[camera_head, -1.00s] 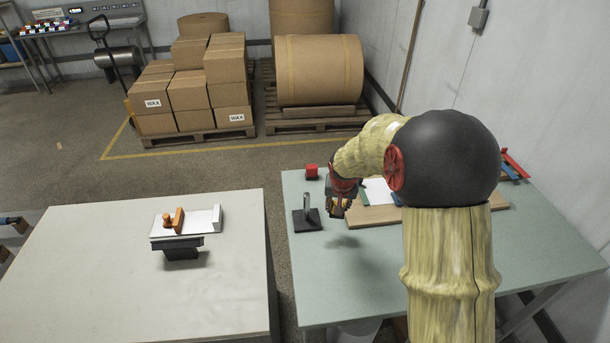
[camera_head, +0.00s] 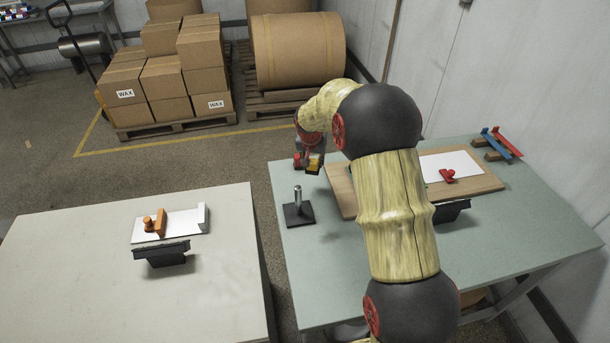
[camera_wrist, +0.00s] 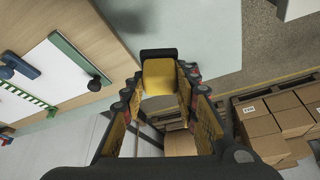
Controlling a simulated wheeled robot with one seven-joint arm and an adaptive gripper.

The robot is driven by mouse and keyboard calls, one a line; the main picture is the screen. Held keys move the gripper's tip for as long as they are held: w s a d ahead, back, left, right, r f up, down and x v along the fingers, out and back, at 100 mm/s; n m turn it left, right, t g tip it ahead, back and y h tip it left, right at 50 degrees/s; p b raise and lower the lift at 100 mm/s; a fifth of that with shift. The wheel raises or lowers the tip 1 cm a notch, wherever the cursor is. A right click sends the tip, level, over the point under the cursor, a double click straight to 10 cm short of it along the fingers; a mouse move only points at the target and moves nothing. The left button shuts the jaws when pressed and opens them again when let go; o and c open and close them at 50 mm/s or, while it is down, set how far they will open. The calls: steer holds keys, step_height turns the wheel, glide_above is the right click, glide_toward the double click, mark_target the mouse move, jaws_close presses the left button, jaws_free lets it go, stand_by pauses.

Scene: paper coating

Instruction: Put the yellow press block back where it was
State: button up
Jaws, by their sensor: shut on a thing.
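The yellow press block (camera_wrist: 160,78) sits between my gripper's fingers in the wrist view, with a dark piece at its far end. My gripper (camera_wrist: 160,95) is shut on it. In the head view my gripper (camera_head: 313,169) is at the far left part of the green table, beyond the black stand (camera_head: 298,213) with its upright metal post. A little of the yellow block (camera_head: 315,160) shows there. It seems held above the table; the exact height is hard to tell. My arm hides part of the wooden board.
The wooden board (camera_head: 342,190) bears white paper (camera_head: 450,163) and a red piece (camera_head: 447,176). A red block (camera_head: 297,160) is close to my gripper. Blue and red bars (camera_head: 502,143) lie at the right. The left table (camera_head: 80,270) holds an orange-handled item (camera_head: 155,223).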

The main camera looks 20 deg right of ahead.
steer(key=w+f, duration=0.1)
steer(key=f, duration=0.1)
steer(key=w+f, duration=0.1)
steer(key=w+a+f+b, duration=0.1)
steer(key=w+f, duration=0.1)
steer(key=shift+a+f, duration=0.1)
steer(key=shift+f, duration=0.2)
steer(key=shift+f+b, duration=0.5)
steer(key=shift+f, duration=1)
steer(key=shift+f, duration=0.15)
steer(key=o, duration=1.2)
steer(key=shift+c, duration=0.2)
steer(key=shift+o, duration=0.2)
